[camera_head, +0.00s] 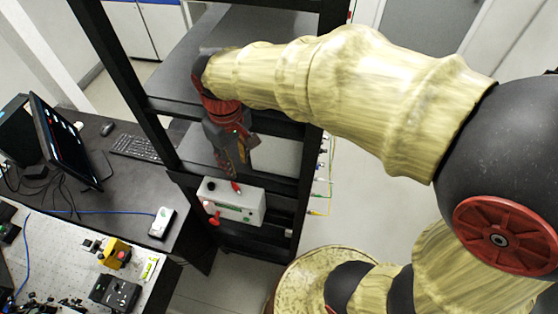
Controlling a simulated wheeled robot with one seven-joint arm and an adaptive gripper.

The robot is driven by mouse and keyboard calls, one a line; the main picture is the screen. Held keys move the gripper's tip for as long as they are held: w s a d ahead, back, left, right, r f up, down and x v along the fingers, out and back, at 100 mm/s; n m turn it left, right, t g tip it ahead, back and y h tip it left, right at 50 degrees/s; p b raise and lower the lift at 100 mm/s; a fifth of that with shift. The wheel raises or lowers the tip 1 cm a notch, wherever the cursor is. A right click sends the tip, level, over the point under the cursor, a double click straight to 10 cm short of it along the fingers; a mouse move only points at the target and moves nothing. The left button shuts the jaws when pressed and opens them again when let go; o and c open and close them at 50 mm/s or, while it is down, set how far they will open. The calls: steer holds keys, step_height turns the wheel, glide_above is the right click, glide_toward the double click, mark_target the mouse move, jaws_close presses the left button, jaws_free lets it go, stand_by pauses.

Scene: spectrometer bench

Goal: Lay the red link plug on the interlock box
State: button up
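The interlock box (245,208), light grey with a green label strip, sits on a dark rack shelf at the picture's middle. A small red piece (236,187), which looks like the red link plug, shows at the box's top edge, just below my gripper. I cannot tell whether it rests on the box or is held. Other red parts (213,210) show at the box's left front. My gripper (233,174) points down over the box from behind. Its fingers are dark and small here, so their opening is unclear.
Black rack posts (307,180) stand close on both sides of the arm. Coloured cables (322,185) hang at the rack's right. At left are a desk with a monitor (65,140), a keyboard (135,147) and an optical bench (60,250) with instruments.

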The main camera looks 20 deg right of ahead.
steer(key=s+d+r+m+t, duration=0.4)
steer(key=s+d+r, duration=0.4)
steer(key=s+d, duration=0.3)
steer(key=shift+s+m+t, duration=0.3)
steer(key=shift+s+t, duration=0.25)
steer(key=shift+t, duration=0.05)
steer(key=shift+d+r, duration=0.1)
step_height(320, 180, down, 22)
steer(key=b, duration=2.2)
